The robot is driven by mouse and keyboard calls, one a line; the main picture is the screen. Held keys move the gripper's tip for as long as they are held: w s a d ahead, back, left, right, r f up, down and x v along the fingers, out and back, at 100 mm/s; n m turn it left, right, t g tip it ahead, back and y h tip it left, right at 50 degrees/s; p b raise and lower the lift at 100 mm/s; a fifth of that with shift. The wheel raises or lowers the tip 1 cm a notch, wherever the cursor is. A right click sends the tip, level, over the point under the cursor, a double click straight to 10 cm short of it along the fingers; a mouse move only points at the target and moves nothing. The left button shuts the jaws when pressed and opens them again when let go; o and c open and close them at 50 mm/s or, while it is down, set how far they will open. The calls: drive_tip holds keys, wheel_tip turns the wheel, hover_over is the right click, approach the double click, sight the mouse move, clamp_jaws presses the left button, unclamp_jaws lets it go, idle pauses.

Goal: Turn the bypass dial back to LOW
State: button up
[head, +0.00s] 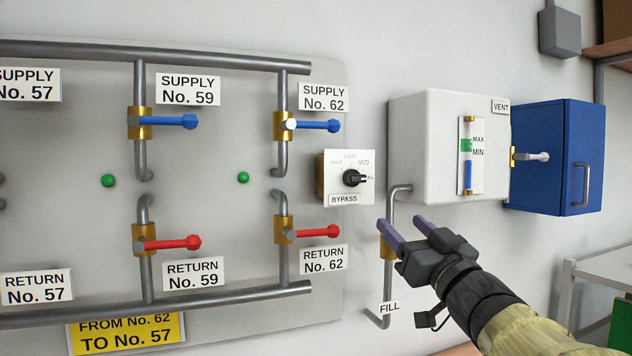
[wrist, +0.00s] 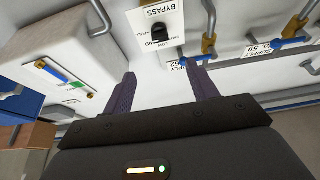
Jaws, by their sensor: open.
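The bypass dial (head: 353,178) is a black knob on a white plate (head: 335,190) marked BYPASS, fixed to the wall panel. Its nose points right, toward a partly covered mark that seems to read FULL. LOW is printed above the knob and MID to the upper right. In the wrist view the dial (wrist: 160,33) shows upside down beyond the fingertips. My gripper (head: 399,221) is open and empty, below and to the right of the dial and apart from it. In the wrist view both purple fingers of my gripper (wrist: 166,78) are spread with nothing between them.
The fill pipe (head: 391,275) runs behind my fingers. A white tank (head: 425,150) juts out to the right of the dial, with a blue box (head: 555,150) beyond. Left of the dial are the supply 62 blue handle (head: 320,126) and the return 62 red handle (head: 315,233).

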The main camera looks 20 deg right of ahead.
sight(359, 181)
drive_tip(key=p+x, duration=0.8)
drive_tip(key=x, duration=0.9)
drive_tip(key=shift+w+r, duration=0.15)
drive_tip(key=shift+w, duration=0.05)
drive_tip(key=c, duration=1)
